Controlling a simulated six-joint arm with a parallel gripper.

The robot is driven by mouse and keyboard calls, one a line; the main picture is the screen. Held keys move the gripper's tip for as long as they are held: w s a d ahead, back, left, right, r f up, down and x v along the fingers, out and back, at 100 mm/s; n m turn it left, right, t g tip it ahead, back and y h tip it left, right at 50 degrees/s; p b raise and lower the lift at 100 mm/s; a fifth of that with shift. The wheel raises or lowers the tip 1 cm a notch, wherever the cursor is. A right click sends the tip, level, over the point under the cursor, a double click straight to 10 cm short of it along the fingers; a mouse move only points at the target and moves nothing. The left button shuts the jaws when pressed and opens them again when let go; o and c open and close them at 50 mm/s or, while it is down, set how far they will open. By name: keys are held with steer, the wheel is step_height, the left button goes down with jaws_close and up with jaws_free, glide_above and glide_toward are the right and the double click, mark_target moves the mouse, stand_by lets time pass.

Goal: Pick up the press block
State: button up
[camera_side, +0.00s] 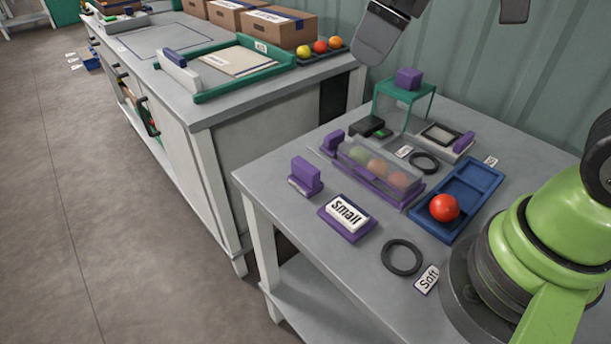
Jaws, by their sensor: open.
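Several purple blocks stand on the near grey table, and I cannot tell for sure which one is the press block. One purple block (306,174) stands upright at the left edge, on a thin purple and white base.
A clear-covered purple tray (408,199) holds several tomatoes. A blue tray (487,176) carries a red tomato (444,208). A "Small" block (347,216), black rings (401,257) and a "Soft" card (427,280) lie nearby. The front left tabletop is clear.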

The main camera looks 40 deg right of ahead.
steer(key=w+a+f+n+g, duration=0.2)
steer(key=w+f+n+g, duration=0.1)
steer(key=w+f+n, duration=0.7)
steer(key=n+g+h, duration=0.1)
steer(key=n, duration=0.2)
glide_toward(305, 177)
steer(key=shift+w+d+f, duration=0.25)
steer(key=shift+w+f, duration=0.05)
steer(key=shift+w, duration=0.15)
steer(key=shift+w+d+f, duration=0.25)
steer(key=shift+w+f, duration=0.1)
steer(key=shift+w, duration=0.15)
step_height(305, 177, down, 5)
steer(key=shift+r, duration=0.2)
steer(key=f, duration=0.5)
steer(key=shift+s+a+f, duration=0.1)
steer(key=shift+s+f, duration=0.2)
steer(key=shift+f, duration=0.05)
steer(key=shift+c, duration=0.2)
steer(key=c, duration=1)
